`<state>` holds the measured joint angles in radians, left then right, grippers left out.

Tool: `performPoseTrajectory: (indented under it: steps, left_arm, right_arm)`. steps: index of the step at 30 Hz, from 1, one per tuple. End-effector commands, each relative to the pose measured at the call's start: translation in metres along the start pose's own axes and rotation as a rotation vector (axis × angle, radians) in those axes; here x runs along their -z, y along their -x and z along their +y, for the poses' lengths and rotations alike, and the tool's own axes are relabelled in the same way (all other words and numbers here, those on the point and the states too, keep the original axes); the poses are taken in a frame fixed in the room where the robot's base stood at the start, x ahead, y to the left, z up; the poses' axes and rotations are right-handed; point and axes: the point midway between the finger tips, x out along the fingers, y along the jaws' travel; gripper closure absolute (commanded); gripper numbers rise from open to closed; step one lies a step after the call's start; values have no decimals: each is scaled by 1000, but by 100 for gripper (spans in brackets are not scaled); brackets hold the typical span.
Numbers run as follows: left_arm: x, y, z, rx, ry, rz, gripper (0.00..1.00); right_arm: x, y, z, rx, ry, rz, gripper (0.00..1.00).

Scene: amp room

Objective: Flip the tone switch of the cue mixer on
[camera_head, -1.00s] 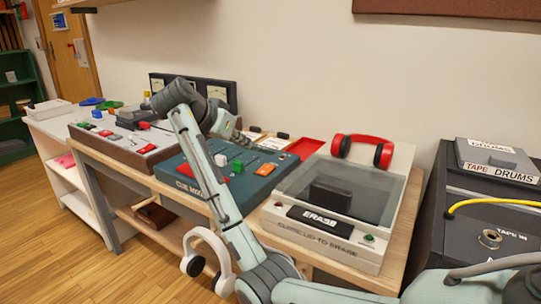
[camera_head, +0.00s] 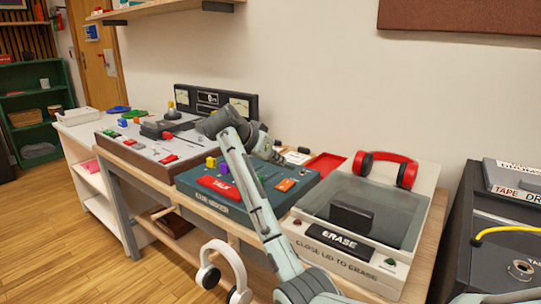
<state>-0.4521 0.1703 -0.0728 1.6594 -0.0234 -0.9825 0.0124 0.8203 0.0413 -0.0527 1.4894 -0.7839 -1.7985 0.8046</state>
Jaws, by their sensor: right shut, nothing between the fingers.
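The cue mixer (camera_head: 235,211) is a teal sloped box on the wooden bench, with its name on the front edge. On it I see a large red TALK button (camera_head: 221,187), a yellow knob (camera_head: 211,162) and an orange control (camera_head: 285,185). My right arm crosses in front of the mixer and hides its middle. I cannot tell which control is the tone switch or how it is set. My right gripper (camera_head: 274,155) is at the mixer's far edge, small and partly hidden; it is shut and empty. My left gripper is not in view.
A tape eraser (camera_head: 345,241) with a grey lid stands right of the mixer, red headphones (camera_head: 386,170) behind its lid. A grey console (camera_head: 145,150) stands left. A red tray (camera_head: 325,166) lies behind the mixer. White headphones (camera_head: 222,269) hang at the bench's front.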

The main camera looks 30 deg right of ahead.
Motion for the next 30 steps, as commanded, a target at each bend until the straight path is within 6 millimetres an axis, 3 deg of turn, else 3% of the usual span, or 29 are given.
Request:
performPoseTrajectory:
  steps: [5, 9, 16, 30]
  left_arm:
    - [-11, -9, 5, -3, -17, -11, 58]
    - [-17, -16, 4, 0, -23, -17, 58]
    - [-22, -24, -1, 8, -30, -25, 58]
    - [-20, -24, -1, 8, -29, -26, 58]
  right_arm:
    - [0, -38, 1, -4, 1, -2, 100]
    - [-17, -53, 1, -2, 2, -2, 100]
    - [-28, -64, 0, 0, 0, -1, 100]
    - [-28, -68, -6, 0, -1, -1, 100]
